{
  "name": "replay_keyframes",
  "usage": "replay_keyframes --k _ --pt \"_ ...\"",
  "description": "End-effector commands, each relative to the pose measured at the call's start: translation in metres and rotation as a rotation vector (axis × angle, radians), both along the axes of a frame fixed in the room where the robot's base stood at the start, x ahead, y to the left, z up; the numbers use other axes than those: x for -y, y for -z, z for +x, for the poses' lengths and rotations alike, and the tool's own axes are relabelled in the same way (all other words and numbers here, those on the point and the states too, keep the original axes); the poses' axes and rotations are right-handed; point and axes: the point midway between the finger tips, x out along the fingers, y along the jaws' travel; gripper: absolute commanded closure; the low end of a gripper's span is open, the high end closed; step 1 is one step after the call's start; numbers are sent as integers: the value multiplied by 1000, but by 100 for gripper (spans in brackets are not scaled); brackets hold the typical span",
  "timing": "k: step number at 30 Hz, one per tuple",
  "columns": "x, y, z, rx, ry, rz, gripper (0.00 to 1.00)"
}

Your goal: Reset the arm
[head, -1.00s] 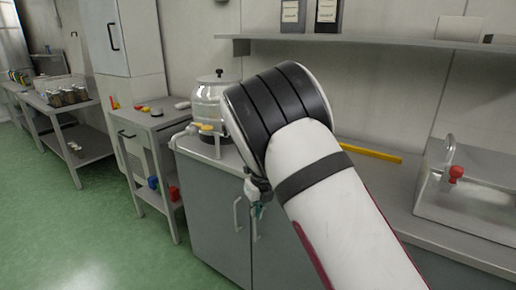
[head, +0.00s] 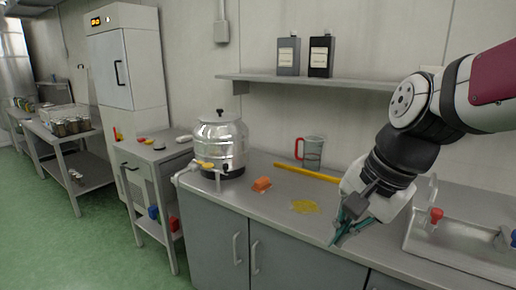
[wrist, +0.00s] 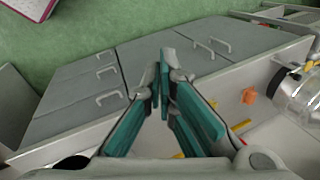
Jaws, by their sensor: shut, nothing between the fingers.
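My arm reaches in from the right edge of the head view, bent down at the wrist. Below the fingers, the wrist view shows the grey cabinet doors (wrist: 75,103) and the green floor (wrist: 120,25).
A sink (head: 465,245) lies right. A shelf (head: 310,80) runs above.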

Motion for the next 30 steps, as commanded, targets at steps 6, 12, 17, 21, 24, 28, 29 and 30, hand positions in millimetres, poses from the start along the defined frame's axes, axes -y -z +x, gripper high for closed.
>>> replay_keyframes --k 6,12,17,21,24,28,29,30 --pt "27 -24 -85 129 -368 -206 100" --pt "45 -25 -138 179 -625 -388 100" --pt "52 -22 -156 185 -723 -461 100" --pt "53 -21 -159 185 -742 -475 100" --pt "53 -21 -159 185 -742 -473 100" --pt "53 -21 -158 186 -741 -472 100" --pt "53 -21 -158 186 -741 -472 100" --pt "53 -22 -158 185 -740 -472 100"
